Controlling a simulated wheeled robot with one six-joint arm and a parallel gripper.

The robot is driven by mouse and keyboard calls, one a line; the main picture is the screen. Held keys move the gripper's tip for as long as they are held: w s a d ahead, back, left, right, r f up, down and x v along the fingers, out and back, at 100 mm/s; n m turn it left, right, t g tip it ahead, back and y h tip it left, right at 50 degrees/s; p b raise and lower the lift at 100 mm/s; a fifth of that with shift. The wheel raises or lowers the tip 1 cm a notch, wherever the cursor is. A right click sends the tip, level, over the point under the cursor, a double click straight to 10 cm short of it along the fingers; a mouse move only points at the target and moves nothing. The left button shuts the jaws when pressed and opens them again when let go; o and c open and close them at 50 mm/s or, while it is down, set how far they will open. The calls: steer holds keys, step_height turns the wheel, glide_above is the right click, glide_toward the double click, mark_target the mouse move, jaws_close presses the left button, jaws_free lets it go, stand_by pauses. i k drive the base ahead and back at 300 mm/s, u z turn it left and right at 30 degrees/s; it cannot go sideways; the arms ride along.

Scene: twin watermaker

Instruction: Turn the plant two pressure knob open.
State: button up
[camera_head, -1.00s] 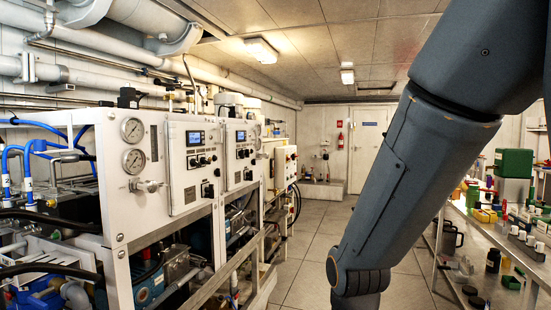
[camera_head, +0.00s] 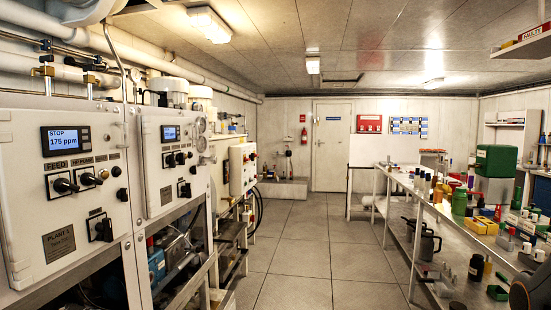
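The near white panel (camera_head: 62,190) at the left has a lit display (camera_head: 66,140) reading "STOP 175 ppm", black knobs and a plate that seems to read "PLANT 1". A second white panel (camera_head: 168,160) stands just beyond it, with its own small display (camera_head: 171,132) and black knobs. Small round gauges (camera_head: 201,126) sit at the far panel's right edge. A small fitting (camera_head: 207,159) shows below them; I cannot tell whether it is the pressure knob or how it is turned. My gripper is out of view.
The grey floor aisle (camera_head: 305,250) is clear to the white door (camera_head: 333,147). Shelving (camera_head: 405,180) with bottles and a green box (camera_head: 496,160) lines the right. Pipes and machinery (camera_head: 180,265) fill the frame below the panels. A red-buttoned box (camera_head: 242,168) stands beyond.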

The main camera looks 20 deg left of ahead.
mark_target(212, 160)
steer(key=z, duration=0.2)
steer(key=i, duration=0.9)
steer(key=u, duration=0.8)
steer(key=i, duration=1)
steer(key=u, duration=1)
